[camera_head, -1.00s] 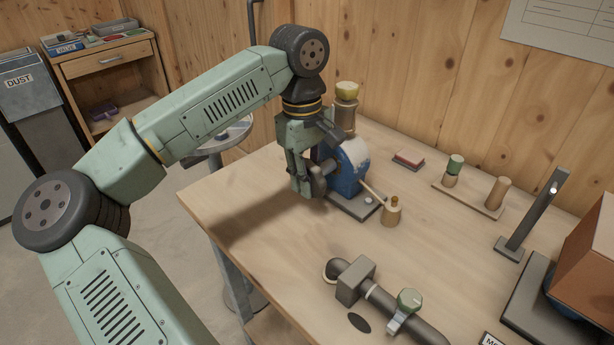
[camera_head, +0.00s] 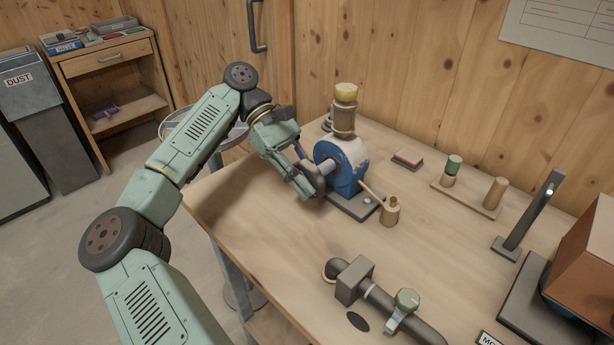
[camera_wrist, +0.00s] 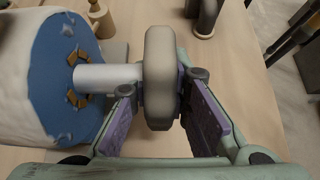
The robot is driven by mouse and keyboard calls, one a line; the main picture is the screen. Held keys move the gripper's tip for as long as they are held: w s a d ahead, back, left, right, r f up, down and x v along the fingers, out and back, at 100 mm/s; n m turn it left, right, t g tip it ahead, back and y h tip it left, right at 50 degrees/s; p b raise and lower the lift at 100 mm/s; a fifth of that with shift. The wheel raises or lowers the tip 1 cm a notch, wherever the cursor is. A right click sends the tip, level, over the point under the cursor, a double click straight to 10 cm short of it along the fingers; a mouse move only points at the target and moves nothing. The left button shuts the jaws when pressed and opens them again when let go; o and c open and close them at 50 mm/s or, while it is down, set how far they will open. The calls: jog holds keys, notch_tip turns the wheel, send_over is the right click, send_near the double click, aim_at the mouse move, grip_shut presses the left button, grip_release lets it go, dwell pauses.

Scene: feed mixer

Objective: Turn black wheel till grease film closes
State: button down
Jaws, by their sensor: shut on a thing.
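The black wheel (camera_head: 313,177) sits on the left side of a blue and white machine (camera_head: 346,175) on the bench. In the wrist view the wheel (camera_wrist: 161,75) looks dark grey, on the end of a pale shaft (camera_wrist: 108,78) coming from the blue housing (camera_wrist: 60,75). My gripper (camera_head: 306,181) reaches it from the left, and its purple-padded fingers (camera_wrist: 163,98) are shut on the wheel, one on each side. A grease film cannot be made out in either view, and the wheel's turn angle cannot be told.
A brown cylinder with a yellow top (camera_head: 345,95) rises behind the machine. A small tan pot (camera_head: 390,211) stands at its right. A grey pipe with a green knob (camera_head: 407,299) lies in front. A dark post (camera_head: 530,215) stands right.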

jog(key=g+h, duration=0.2)
jog(key=shift+f+g+h+b, duration=0.1)
jog(key=shift+g+h+b, duration=0.2)
jog(key=shift+d+g+h+b, duration=0.1)
jog(key=shift+g+h+b, duration=0.7)
jog(key=shift+s, duration=0.1)
jog(key=c, duration=1.5)
grip_release()
jog(key=shift+r, duration=0.2)
